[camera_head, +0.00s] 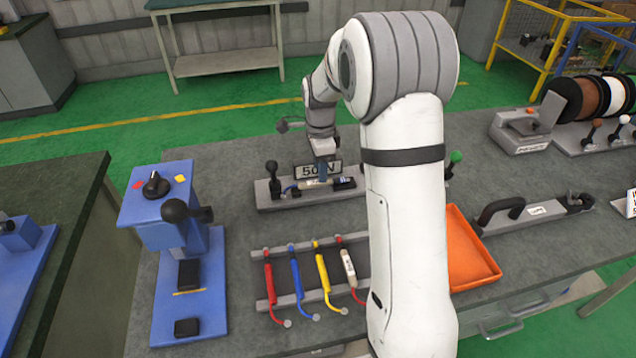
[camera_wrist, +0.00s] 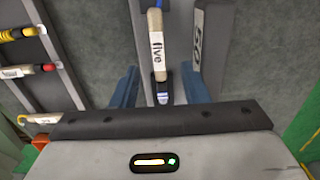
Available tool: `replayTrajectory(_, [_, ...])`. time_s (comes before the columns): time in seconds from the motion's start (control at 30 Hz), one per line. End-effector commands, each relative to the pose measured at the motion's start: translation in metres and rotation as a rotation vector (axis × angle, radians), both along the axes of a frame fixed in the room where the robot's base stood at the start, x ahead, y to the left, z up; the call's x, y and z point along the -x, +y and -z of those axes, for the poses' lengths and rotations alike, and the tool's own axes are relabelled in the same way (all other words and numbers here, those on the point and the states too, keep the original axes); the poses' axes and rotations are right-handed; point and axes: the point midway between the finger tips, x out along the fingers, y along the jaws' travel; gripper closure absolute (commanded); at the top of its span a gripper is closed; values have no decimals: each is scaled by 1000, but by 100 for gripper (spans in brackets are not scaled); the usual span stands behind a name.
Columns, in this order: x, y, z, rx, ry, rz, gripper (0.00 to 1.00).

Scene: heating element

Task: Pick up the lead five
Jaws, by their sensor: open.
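The lead five (camera_wrist: 156,42), a cream handle with a white label reading "five", lies on a grey fixture (camera_wrist: 179,12) in the wrist view. The fingers are open, with a visible gap on each side of the lead. In the head view my gripper (camera_head: 322,172) is low over the fixture (camera_head: 266,200), in front of the "50 N" plate (camera_head: 305,171). The lead's cream part (camera_head: 308,185) shows beside the fingers; contact cannot be told.
A rack (camera_head: 285,300) in front holds red, blue, yellow and cream leads. A blue press (camera_head: 185,240) stands left. An orange tray (camera_head: 470,250) lies right, partly behind my arm. The "50 N" plate (camera_wrist: 198,42) stands close beside the lead; a black knob (camera_head: 271,167) rises at the fixture's left.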

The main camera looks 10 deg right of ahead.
Motion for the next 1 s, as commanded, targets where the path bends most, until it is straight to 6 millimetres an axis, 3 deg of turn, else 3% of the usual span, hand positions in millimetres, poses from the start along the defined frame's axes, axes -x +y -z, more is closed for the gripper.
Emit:
replayTrajectory(0.2, [1,2,30,0,2,0,59])
replayTrajectory(0.5, [0,2,36,0,-1,-1,59])
replayTrajectory(1.0, [0,3,36,0,-1,-2,99])
